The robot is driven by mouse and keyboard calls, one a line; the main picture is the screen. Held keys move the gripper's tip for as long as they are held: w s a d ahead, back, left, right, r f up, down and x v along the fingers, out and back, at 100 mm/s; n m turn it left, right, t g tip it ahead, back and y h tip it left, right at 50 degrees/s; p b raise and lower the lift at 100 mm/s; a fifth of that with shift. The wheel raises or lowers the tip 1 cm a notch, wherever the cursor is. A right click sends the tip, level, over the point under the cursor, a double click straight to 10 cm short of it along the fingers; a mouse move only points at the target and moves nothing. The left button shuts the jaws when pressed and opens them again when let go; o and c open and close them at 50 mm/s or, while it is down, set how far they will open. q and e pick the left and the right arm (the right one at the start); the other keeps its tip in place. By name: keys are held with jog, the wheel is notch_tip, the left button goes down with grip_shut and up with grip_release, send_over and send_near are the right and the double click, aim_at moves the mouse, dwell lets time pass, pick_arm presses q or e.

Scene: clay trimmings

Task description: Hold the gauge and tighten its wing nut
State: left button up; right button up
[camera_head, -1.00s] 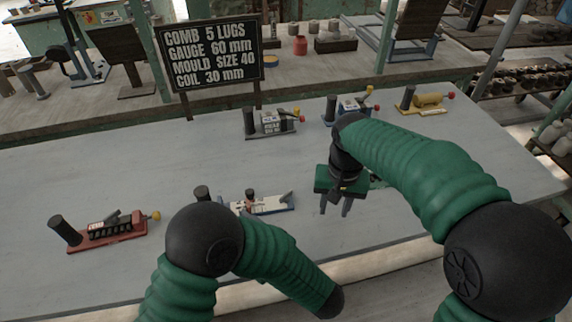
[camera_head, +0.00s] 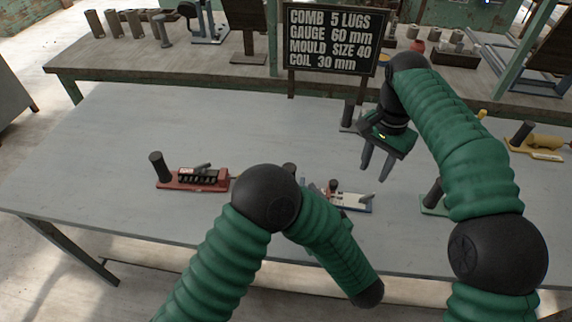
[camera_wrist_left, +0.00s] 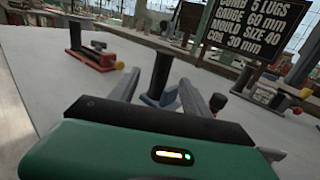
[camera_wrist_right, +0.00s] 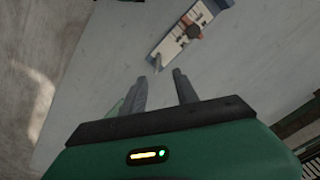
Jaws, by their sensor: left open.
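A white gauge with blue edges (camera_head: 352,202) lies on the table, partly hidden behind my left arm. A small brownish part, perhaps its wing nut (camera_head: 333,187), stands on it; it also shows in the right wrist view (camera_wrist_right: 193,31). My right gripper (camera_head: 376,169) is open and empty, above the table near the gauge. In the right wrist view the gauge lies beyond the fingertips. My left gripper (camera_wrist_left: 158,92) is hidden in the head view. In the left wrist view it is open, with a dark upright post (camera_wrist_left: 160,76) showing between its fingers; contact cannot be told.
A red-based tool (camera_head: 195,180) lies to the left, a yellow one (camera_head: 540,142) at far right. A green one (camera_head: 434,200) is partly behind my right arm. A lettered black sign (camera_head: 330,38) stands at the back.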

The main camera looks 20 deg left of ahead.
aim_at(285, 167)
pick_arm(q)
jog(key=x, duration=0.5)
jog(key=shift+w+d+r, duration=0.15)
jog(key=shift+w+d, duration=0.05)
jog(key=shift+w, duration=0.35)
jog(key=x, duration=0.6)
jog(key=shift+s+a+f, duration=0.25)
jog(key=shift+s+a, duration=0.1)
jog(key=shift+a, duration=0.05)
jog(key=shift+w, duration=0.1)
jog(key=shift+d+r, duration=0.1)
jog(key=shift+d, duration=0.4)
jog(key=shift+c, duration=2.1)
jog(key=shift+a, duration=0.35)
grip_shut()
pick_arm(e)
jog(key=shift+d, duration=0.3)
pick_arm(q)
jog(key=shift+d, duration=0.15)
pick_arm(e)
jog(key=shift+d, duration=0.1)
jog(key=shift+c, duration=0.7)
